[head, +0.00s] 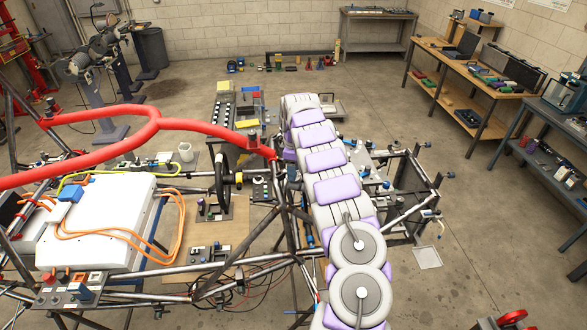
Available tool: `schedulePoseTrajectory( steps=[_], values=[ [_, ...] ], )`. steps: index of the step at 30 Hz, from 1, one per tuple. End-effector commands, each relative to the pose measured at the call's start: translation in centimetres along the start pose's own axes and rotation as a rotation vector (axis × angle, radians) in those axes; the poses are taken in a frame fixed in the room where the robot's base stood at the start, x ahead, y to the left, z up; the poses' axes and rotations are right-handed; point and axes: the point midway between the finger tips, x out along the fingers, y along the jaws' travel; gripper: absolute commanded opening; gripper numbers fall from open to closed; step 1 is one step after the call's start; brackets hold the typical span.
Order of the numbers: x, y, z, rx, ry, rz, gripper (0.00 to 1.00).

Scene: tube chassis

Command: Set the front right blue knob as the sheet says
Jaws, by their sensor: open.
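No single knob can be picked out for certain as the front right blue knob. Small blue parts (386,185) show on the tube chassis (400,207) right of my white and purple arm, too small to tell whether they are knobs. A pale flat panel (428,257) at the chassis's lower right may be the sheet; no writing on it is readable. My arm runs up the middle of the view and bends down at its far end. My gripper is hidden behind the arm, so its jaws do not show.
A red tube (200,128) crosses the chassis at left, above a white box (95,225) with orange cables. A black steering wheel (221,175) stands left of my arm. Workbenches (480,70) line the right wall. The floor (485,240) right of the chassis is mostly clear.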

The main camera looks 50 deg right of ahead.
Motion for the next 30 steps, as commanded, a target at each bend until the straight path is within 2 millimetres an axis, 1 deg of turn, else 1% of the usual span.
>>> schedulePoseTrajectory(
  steps=[3, 10, 26, 27, 30],
  values=[
    [0.27, -0.14, -0.03, 0.001, -0.001, 0.002, 0.53],
    [0.12, -0.42, -0.29, 0.001, -0.002, 0.008, 0.53],
    [0.38, 0.0, 0.03, 0.001, -0.001, 0.001, 0.02],
    [0.39, 0.01, 0.03, 0.001, -0.001, 0.001, 0.0],
    [0.4, 0.04, 0.04, 0.003, -0.002, 0.002, 0.0]
  ],
)
